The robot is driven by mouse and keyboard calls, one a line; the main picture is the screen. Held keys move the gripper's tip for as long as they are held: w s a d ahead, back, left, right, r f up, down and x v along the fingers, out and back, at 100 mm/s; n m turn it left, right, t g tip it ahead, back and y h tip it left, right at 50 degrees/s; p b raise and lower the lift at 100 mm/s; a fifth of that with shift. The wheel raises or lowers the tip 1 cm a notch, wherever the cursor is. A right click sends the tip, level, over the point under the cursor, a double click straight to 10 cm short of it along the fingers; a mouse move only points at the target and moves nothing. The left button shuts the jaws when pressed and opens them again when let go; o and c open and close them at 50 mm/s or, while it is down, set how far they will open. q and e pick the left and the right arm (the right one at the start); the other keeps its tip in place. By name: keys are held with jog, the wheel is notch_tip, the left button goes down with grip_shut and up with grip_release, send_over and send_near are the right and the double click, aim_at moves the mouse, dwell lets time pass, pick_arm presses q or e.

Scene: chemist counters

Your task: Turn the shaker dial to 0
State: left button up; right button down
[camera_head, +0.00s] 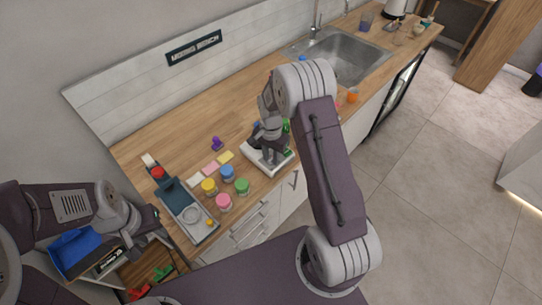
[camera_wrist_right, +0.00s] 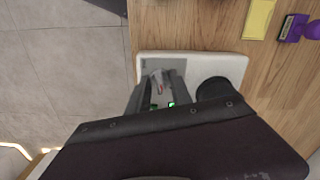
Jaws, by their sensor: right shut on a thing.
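The shaker is a white device with a flat pale base (camera_head: 256,163) on the wooden counter, largely covered by my right arm in the head view. In the right wrist view its white base (camera_wrist_right: 225,62) and part of a dark round top (camera_wrist_right: 212,88) show. My right gripper (camera_head: 268,146) is over the shaker, shut on the dial. In the right wrist view the dial (camera_wrist_right: 159,86) is a pale piece with a small red mark between the fingers. The number it points to cannot be read. My left gripper (camera_head: 148,226) is at the lower left, away from the shaker; its fingers are unclear.
Jars with yellow (camera_head: 209,187), blue (camera_head: 227,174), green (camera_head: 242,187) and pink (camera_head: 224,202) tops stand left of the shaker. A sink (camera_head: 345,55) is further back.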

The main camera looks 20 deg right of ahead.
aim_at(271, 158)
jog(key=n, duration=0.7)
jog(key=shift+w, duration=0.1)
jog(key=n, duration=0.4)
jog(key=shift+n, duration=0.4)
jog(key=shift+n+p, duration=0.3)
jog(key=shift+n, duration=1.4)
jog(key=c, duration=1.2)
grip_release()
jog(key=shift+o, duration=0.2)
notch_tip(271, 158, up, 8)
jog(key=shift+r+b, duration=0.15)
jog(key=shift+b, duration=0.65)
jog(key=shift+r, duration=0.45)
